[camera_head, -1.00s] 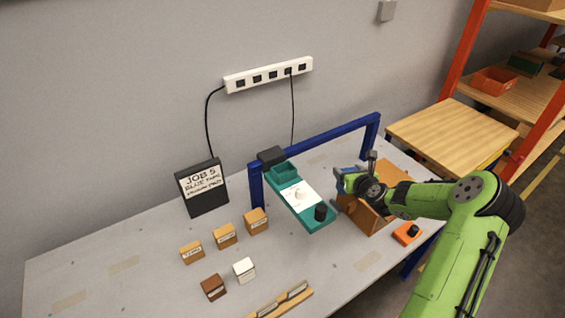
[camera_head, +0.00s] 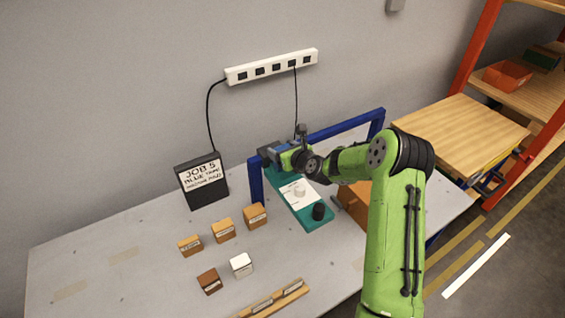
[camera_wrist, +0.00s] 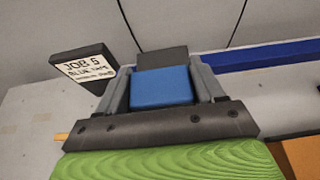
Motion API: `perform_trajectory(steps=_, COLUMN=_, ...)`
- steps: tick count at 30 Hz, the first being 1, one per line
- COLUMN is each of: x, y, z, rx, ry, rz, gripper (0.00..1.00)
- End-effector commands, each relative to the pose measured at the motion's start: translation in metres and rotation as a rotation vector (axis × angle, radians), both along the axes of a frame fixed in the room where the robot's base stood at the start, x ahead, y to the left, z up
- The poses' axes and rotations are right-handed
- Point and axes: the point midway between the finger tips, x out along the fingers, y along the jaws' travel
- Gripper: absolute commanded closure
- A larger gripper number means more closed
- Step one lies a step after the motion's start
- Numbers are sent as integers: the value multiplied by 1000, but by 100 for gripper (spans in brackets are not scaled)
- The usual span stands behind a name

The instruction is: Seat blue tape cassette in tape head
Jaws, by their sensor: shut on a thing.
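My gripper (camera_wrist: 162,92) is shut on the blue tape cassette (camera_wrist: 162,87), which sits between its two grey fingers in the wrist view. In the head view the gripper (camera_head: 275,151) is at the back end of the teal panel (camera_head: 318,224), by the dark block (camera_head: 265,150) on the blue frame. A dark grey block (camera_wrist: 162,62) shows just beyond the cassette in the wrist view. The teal receptacle at that end of the panel is hidden by my gripper. I cannot tell whether the cassette touches it.
A sign reading "JOB 5 BLUE TAPE" (camera_head: 202,181) stands to the left. Several small labelled blocks, one of them white (camera_head: 241,265), lie on the grey table (camera_head: 90,255). The blue frame (camera_head: 345,124) spans behind the panel. An orange-brown box (camera_head: 352,203) is partly behind my arm.

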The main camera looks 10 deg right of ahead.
Motion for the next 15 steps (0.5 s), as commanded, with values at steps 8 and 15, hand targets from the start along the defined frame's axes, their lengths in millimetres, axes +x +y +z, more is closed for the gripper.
perform_trajectory(steps=8, x=0, y=0, z=-24, rx=0, ry=-1, rz=0, gripper=66)
perform_trajectory(steps=15, x=0, y=0, z=-26, rx=0, ry=0, rz=0, gripper=28)
